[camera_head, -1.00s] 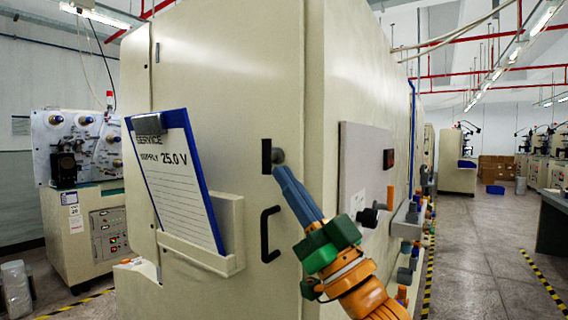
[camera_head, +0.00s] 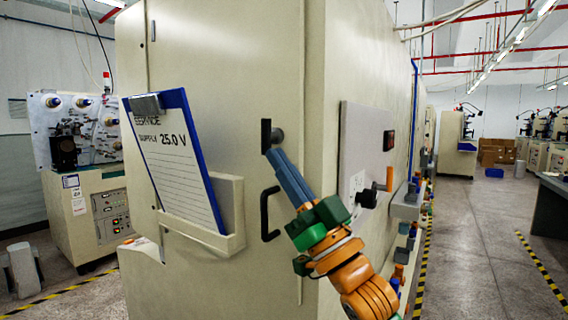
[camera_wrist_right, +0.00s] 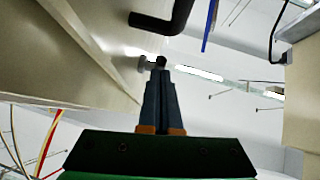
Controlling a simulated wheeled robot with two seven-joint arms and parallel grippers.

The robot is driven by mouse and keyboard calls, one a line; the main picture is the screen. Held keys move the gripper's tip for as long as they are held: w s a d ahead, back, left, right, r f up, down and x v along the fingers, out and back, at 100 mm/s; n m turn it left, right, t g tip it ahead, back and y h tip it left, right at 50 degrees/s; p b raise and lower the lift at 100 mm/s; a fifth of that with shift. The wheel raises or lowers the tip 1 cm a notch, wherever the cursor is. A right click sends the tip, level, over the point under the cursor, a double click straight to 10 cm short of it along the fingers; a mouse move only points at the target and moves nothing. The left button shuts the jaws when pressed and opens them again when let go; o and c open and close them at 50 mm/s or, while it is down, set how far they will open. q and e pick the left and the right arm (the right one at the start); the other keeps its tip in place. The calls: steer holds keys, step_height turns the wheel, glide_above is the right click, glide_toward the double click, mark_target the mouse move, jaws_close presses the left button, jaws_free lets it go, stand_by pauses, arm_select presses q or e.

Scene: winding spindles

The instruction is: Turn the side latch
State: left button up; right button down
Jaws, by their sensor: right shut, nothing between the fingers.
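The black door handle (camera_head: 265,215) is below the latch. My left gripper is not in view.
A clipboard (camera_head: 178,165) stands in a beige holder (camera_head: 205,238) left of the latch. The handle (camera_wrist_right: 170,20) is close to the fingers in the wrist view.

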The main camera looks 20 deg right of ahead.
steer(key=shift+w+a+f, duration=0.15)
steer(key=shift+f, duration=0.05)
stand_by(0.3)
steer(key=shift+w+a+f, duration=0.3)
steer(key=shift+w+a, duration=0.2)
steer(key=shift+w, duration=0.2)
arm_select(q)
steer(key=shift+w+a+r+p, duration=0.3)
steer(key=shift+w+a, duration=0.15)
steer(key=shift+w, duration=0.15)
arm_select(e)
steer(key=shift+w+a+f, duration=0.1)
steer(key=shift+w+a, duration=0.5)
steer(key=shift+w, duration=0.2)
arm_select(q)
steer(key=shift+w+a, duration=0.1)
arm_select(e)
steer(key=shift+w+a, duration=0.1)
steer(key=b+v, duration=0.4)
steer(key=v, duration=0.2)
steer(key=shift+f, duration=0.35)
steer(key=shift+s+f, duration=0.1)
steer(key=shift+s, duration=0.2)
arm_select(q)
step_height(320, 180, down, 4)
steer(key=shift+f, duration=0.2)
arm_select(e)
steer(key=shift+s, duration=0.1)
